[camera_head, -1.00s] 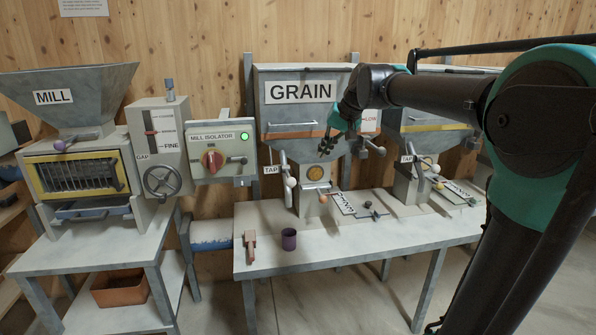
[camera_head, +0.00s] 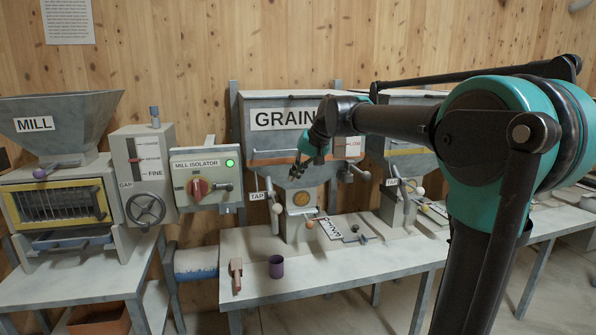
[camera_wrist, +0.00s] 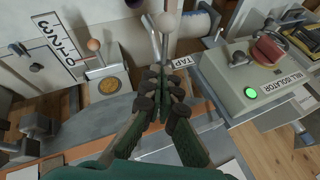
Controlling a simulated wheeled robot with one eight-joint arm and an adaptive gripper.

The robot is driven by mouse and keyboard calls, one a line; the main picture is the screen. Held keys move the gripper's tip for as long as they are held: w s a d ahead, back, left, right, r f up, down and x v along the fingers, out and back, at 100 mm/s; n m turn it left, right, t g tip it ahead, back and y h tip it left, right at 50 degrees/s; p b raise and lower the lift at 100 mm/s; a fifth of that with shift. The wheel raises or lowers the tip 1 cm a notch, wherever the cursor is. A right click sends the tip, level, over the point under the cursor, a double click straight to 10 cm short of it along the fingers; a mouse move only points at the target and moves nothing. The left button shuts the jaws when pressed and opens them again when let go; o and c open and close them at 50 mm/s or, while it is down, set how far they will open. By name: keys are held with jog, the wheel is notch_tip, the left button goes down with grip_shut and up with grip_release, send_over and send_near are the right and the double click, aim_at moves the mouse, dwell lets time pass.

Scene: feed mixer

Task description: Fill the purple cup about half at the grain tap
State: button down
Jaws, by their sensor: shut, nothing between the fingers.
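The purple cup (camera_head: 276,267) stands upright on the bench below and left of the grain outlet. I cannot see into it well enough to tell its contents. The grain hopper (camera_head: 288,122) stands behind the bench, with a TAP label and a white-knobbed tap lever (camera_head: 276,207) on its left side. The lever also shows in the wrist view (camera_wrist: 165,45). My gripper (camera_head: 299,172) is shut and empty in front of the hopper, above the lever and apart from it. In the wrist view its closed fingers (camera_wrist: 163,88) point toward the tap.
The mill isolator box (camera_head: 202,180) with a red knob and lit green lamp is left of the hopper. The bench front (camera_head: 330,275) is clear.

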send_near(274, 201)
jog(key=f, duration=0.1)
jog(key=shift+s+a+f, duration=0.1)
jog(key=shift+s+f, duration=0.1)
jog(key=shift+f, duration=0.7)
jog(key=shift+s+a+f, duration=0.15)
jog(key=shift+s+f, duration=0.1)
jog(key=shift+f, duration=0.6)
jog(key=f+t, duration=0.1)
jog(key=f, duration=0.1)
jog(key=f+t+y, duration=0.1)
jog(key=s+f+t, duration=0.1)
jog(key=f, duration=0.1)
jog(key=shift+d+f+n+t, duration=0.1)
jog(key=shift+f+n+t, duration=0.2)
jog(key=shift+w+r, duration=0.1)
